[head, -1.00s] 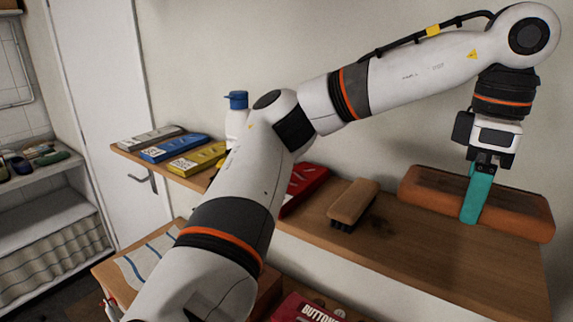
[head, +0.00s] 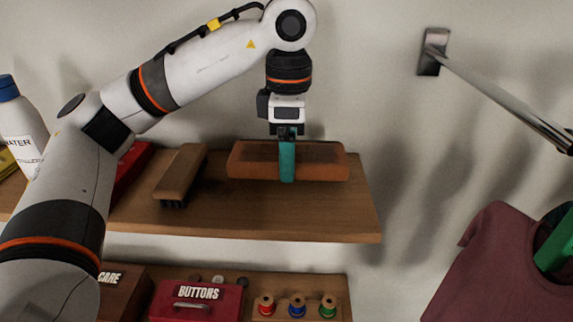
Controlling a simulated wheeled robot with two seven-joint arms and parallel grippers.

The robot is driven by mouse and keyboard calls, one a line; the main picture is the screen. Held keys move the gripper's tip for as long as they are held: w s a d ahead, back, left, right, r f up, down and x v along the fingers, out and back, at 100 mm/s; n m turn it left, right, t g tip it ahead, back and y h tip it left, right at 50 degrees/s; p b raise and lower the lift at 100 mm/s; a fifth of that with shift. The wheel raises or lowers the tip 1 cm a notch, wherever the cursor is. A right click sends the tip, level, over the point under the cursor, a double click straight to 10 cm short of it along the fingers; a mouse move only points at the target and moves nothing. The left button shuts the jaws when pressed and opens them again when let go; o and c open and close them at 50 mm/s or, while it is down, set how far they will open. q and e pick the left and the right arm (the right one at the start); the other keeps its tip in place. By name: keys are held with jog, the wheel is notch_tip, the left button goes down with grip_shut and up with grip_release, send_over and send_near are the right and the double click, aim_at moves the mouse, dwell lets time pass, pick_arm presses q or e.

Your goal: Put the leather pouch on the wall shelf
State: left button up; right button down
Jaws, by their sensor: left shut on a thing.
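The leather pouch (head: 325,162) is a long, orange-brown, rounded block near the right end of the wooden wall shelf (head: 300,222). My left gripper (head: 287,172) comes down on it from above, with a teal finger in front of the pouch's middle. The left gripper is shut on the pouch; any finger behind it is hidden. The pouch lies level at the shelf top, and I cannot tell whether its underside fully rests there. My right gripper is not in view.
A wooden brush (head: 181,172) and a red box (head: 132,165) stand left of the pouch. A white bottle (head: 20,130) is further left. Below are a red buttons box (head: 197,300) and thread spools (head: 297,306). A metal rail (head: 500,90) and maroon shirt (head: 495,260) are right.

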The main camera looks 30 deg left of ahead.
pick_arm(q)
jog(key=f, duration=0.2)
jog(key=f+p, duration=0.1)
jog(key=shift+s+d, duration=0.1)
jog(key=shift+s, duration=0.15)
jog(key=shift+w+f, duration=0.15)
jog(key=shift+f, duration=0.15)
jog(key=o, duration=1.2)
jog(key=shift+o, duration=0.2)
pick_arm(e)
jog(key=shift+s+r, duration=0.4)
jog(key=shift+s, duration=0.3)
